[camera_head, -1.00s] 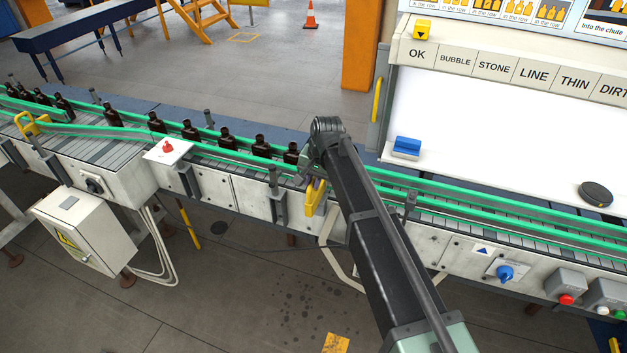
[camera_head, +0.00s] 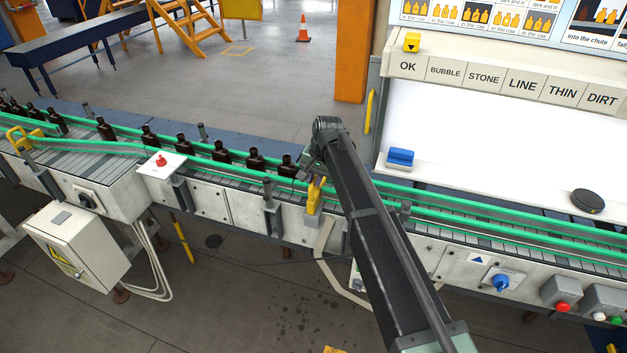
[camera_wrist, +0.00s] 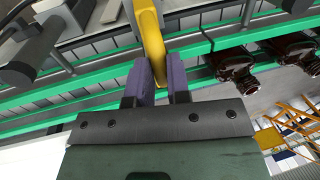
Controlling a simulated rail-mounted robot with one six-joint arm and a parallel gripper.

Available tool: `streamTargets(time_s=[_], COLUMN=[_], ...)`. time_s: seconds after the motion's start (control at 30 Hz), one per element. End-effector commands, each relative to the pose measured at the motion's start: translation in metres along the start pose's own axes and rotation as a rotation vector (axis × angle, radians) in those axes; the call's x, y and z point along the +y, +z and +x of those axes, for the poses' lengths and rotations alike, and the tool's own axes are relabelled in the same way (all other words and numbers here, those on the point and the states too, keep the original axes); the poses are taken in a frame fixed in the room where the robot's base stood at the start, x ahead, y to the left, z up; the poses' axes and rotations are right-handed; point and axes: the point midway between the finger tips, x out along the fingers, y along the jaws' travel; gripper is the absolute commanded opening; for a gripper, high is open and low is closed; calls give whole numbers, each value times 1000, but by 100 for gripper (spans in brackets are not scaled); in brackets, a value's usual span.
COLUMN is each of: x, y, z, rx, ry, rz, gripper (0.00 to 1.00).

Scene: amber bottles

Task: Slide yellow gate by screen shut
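The yellow gate by the screen (camera_head: 315,197) is at the near side of the conveyor, below the left end of the white screen (camera_head: 480,130). It also shows in the wrist view as a yellow bar (camera_wrist: 151,38) reaching across the green rail. My gripper (camera_wrist: 160,75) has its two purple fingers on either side of this bar and looks shut on it. In the head view, my arm's end hides part of the gate and the belt beside it. How far the gate reaches across the belt cannot be told.
Dark amber bottles stand in a row on the belt left of the gate, the nearest bottle (camera_head: 288,167) close to my gripper. Another yellow gate (camera_head: 24,137) is at the far left. Green rails (camera_head: 480,213) line the belt; the belt to the right shows no bottles.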

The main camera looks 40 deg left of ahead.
Motion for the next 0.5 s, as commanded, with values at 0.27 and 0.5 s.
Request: streamTargets(time_s=[0.27,0.5], x=[-1,-1], y=[-3,-2], z=[-1,-7], rx=[7,5], ry=[-2,-2], rz=[0,0], gripper=[42,42])
